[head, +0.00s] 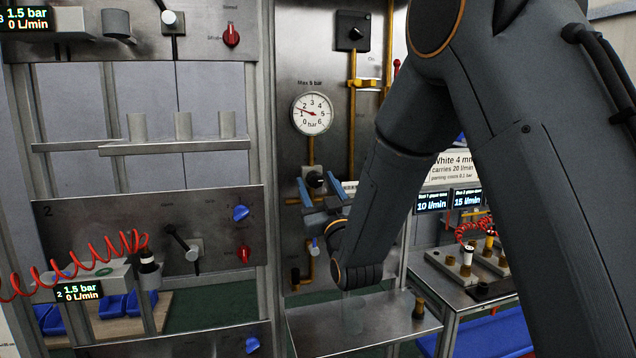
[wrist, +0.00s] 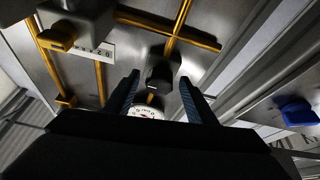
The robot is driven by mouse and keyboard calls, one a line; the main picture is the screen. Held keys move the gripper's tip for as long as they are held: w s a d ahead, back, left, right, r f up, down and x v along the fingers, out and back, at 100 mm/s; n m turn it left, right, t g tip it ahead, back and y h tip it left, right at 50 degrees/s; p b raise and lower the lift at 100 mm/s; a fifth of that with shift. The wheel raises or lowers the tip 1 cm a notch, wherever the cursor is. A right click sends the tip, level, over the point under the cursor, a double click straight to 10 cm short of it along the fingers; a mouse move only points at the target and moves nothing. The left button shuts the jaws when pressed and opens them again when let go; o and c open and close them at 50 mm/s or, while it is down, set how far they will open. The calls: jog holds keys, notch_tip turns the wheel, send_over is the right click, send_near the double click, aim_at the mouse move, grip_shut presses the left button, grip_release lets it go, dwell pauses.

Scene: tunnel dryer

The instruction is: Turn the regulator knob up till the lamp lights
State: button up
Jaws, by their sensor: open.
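The black regulator knob (head: 314,179) sits on the steel panel below the round pressure gauge (head: 311,114). The gauge needle points left, between 1 and 2 bar. My gripper (head: 319,188) is open, its blue-grey fingers on either side of the knob in the head view. In the wrist view the knob (wrist: 158,76) shows between the two fingertips, with visible gaps at its sides; I see no contact. The gauge's dial (wrist: 146,112) shows partly behind my gripper there. I cannot make out a lit lamp.
Yellow pipes (head: 352,120) run up the panel beside the gauge. A black switch (head: 352,31) is above. A steel shelf (head: 375,325) juts out below. Displays (head: 77,291) at left read 1.5 bar, 0 L/min. A red coiled hose (head: 110,250) hangs at left.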

jog(key=c, duration=1)
jog(key=shift+a+f+m+h+b, duration=0.15)
jog(key=shift+m+h+b, duration=0.45)
jog(key=shift+m+b, duration=0.5)
jog(key=shift+c, duration=0.2)
jog(key=shift+m+t+h+b, duration=0.3)
jog(key=shift+m+h+b, duration=0.25)
jog(key=shift+m, duration=0.45)
jog(key=o, duration=1)
jog(key=shift+o, duration=0.2)
jog(key=b+v, duration=0.3)
jog(key=v, duration=0.4)
jog(key=shift+s, duration=0.4)
